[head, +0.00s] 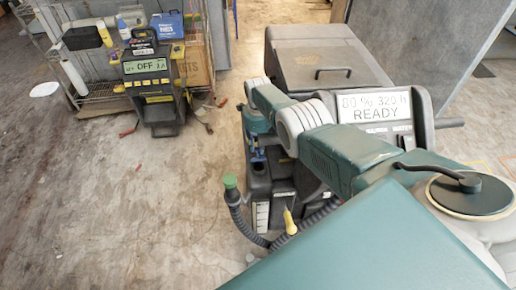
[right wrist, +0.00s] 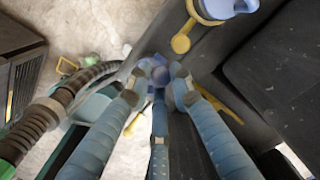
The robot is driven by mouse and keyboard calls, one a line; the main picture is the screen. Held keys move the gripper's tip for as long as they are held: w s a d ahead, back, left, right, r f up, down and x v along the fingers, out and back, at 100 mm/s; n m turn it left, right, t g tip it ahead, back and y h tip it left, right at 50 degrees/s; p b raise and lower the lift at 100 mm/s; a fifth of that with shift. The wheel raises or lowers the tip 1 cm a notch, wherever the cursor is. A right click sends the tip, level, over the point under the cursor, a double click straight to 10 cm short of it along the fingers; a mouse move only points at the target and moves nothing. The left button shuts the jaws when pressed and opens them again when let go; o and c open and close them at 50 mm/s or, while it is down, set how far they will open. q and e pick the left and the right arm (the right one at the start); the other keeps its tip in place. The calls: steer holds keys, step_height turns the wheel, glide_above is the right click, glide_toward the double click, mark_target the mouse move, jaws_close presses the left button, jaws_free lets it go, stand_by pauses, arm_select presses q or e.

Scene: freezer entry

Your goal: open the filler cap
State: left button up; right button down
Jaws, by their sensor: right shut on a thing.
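My right gripper (head: 258,153) is at the upper part of a dark floor machine (head: 262,186), below my right arm in the head view. In the right wrist view its blue fingers (right wrist: 159,78) close together around a small violet-blue piece, which looks like the filler cap (right wrist: 160,74). The fingers hide most of the cap, so I cannot tell whether it is seated or loose. My left gripper is not in view.
A ribbed hose with a green end (head: 231,183) and a yellow-handled part (head: 290,222) are close by. Another blue cap-like part (right wrist: 218,8) is near in the right wrist view. A charger reading OFF (head: 150,75) stands at a rack. Floor at left is mostly clear.

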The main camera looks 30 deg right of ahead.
steer(key=shift+d, duration=0.1)
steer(key=c, duration=1.8)
jaws_free()
steer(key=shift+f, duration=0.1)
steer(key=shift+o, duration=1.3)
steer(key=shift+w+f, duration=0.15)
steer(key=shift+f, duration=0.05)
steer(key=shift+r, duration=0.2)
step_height(320, 180, up, 12)
steer(key=shift+f, duration=0.2)
